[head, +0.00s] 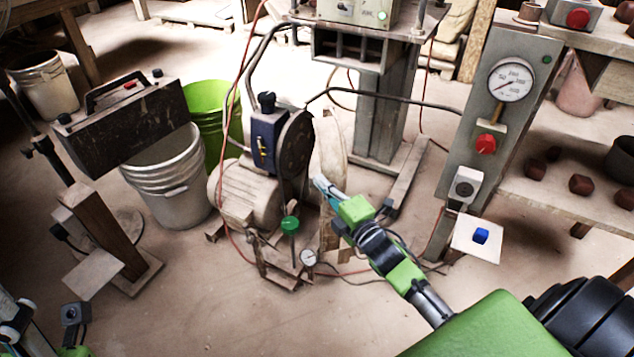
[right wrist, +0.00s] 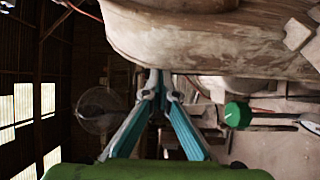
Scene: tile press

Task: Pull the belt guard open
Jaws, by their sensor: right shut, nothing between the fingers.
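The belt guard (head: 332,150) is a worn, cream-coloured cover standing beside the dark pulley wheel (head: 295,145) of the motor unit (head: 245,190). The pulley face shows uncovered from here. My right gripper (head: 320,184) is shut and empty, its tips close to the guard's lower left edge. I cannot tell whether they touch it. In the right wrist view the teal fingers (right wrist: 160,82) meet below a large, scuffed beige body (right wrist: 200,45), which looks like the guard. Parts of my left arm show at the lower left; its fingertips are not clear.
A green knob (head: 290,224) on a stand and a small gauge (head: 309,257) sit low near the gripper. The press column (head: 378,115) stands behind. A control post with a dial (head: 511,80) is at right. Buckets (head: 170,190) stand left.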

